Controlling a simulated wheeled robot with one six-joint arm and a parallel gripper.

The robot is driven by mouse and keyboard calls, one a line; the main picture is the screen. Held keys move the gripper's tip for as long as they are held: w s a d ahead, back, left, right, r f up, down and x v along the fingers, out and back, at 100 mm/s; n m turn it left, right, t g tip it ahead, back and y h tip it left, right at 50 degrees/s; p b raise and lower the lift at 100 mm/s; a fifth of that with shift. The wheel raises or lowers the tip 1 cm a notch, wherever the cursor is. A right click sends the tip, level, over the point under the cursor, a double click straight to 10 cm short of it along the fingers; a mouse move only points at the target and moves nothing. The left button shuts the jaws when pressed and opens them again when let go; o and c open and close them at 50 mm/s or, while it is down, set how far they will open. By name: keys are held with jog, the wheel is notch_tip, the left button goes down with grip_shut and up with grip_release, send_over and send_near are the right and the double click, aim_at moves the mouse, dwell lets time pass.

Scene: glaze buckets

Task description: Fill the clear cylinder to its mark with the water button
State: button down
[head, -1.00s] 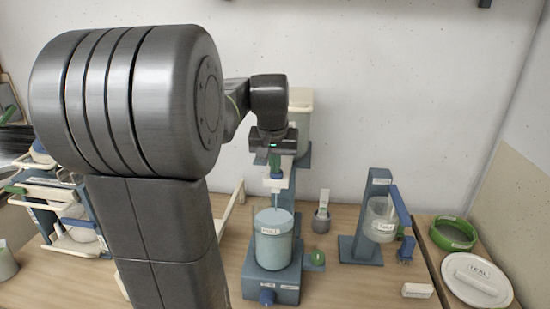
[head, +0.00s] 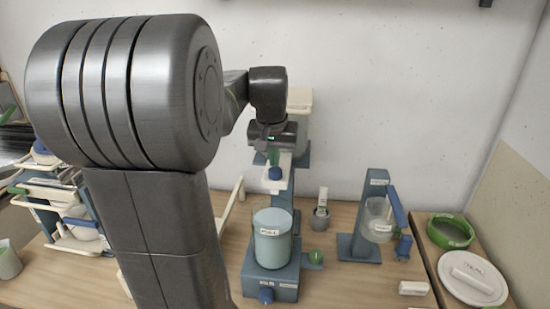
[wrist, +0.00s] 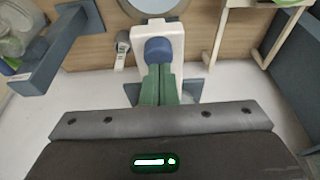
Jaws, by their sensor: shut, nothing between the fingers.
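The clear cylinder (head: 273,238) stands upright on the blue-grey dispenser base, under the spout. Pale blue-green fills it to near its rim. It has a white label, too small to read, and I cannot make out the mark. The blue water button (head: 274,173) sits on the dispenser's white head; it also shows in the wrist view (wrist: 158,50). My gripper (head: 273,156) is above the button with its green fingers shut and empty. In the wrist view the fingertips (wrist: 159,68) are close to the button; whether they touch is unclear. No water stream shows.
A blue stand with a clear cup (head: 379,222) is to the right. A green ring dish (head: 453,232) and white plate (head: 474,292) lie farther right. A rack (head: 62,205) fills the left.

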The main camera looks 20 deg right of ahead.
jog(key=b+v, duration=0.1)
jog(key=v, duration=1)
jog(key=shift+r, duration=0.4)
jog(key=shift+a+f, duration=0.1)
